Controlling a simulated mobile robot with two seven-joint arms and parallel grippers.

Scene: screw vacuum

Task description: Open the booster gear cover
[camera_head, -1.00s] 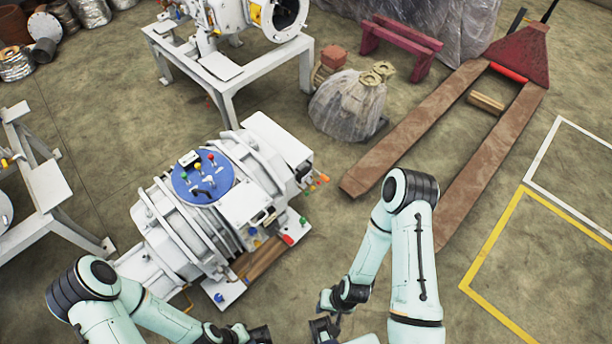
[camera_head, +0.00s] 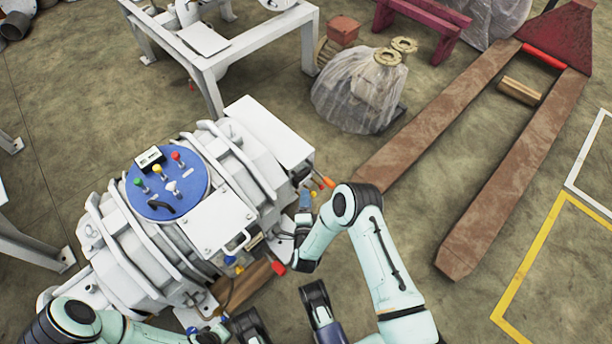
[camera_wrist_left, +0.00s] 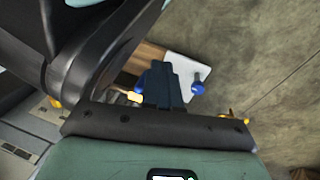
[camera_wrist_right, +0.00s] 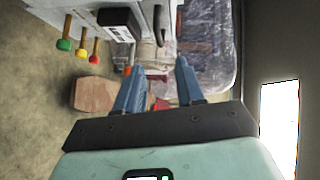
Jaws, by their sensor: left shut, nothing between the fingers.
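The booster is the large white ribbed machine (camera_head: 120,245) at left centre in the head view. A flat white cover plate with a bar handle (camera_head: 217,222) lies flat on its right side, beside the blue round panel (camera_head: 165,205); I take this for the gear cover. My right gripper (camera_head: 304,198) is beside the machine's right end, apart from the cover handle. In the right wrist view its blue fingers (camera_wrist_right: 160,65) are spread and empty. My left gripper (camera_wrist_left: 160,68) is shut and empty above a white foot plate in the left wrist view; its contact cannot be told.
Coloured levers (camera_head: 157,171) stand on the blue panel. A plastic-wrapped bundle (camera_head: 350,100) and a pallet jack (camera_head: 440,130) stand beyond. A white frame table (camera_head: 265,35) is behind.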

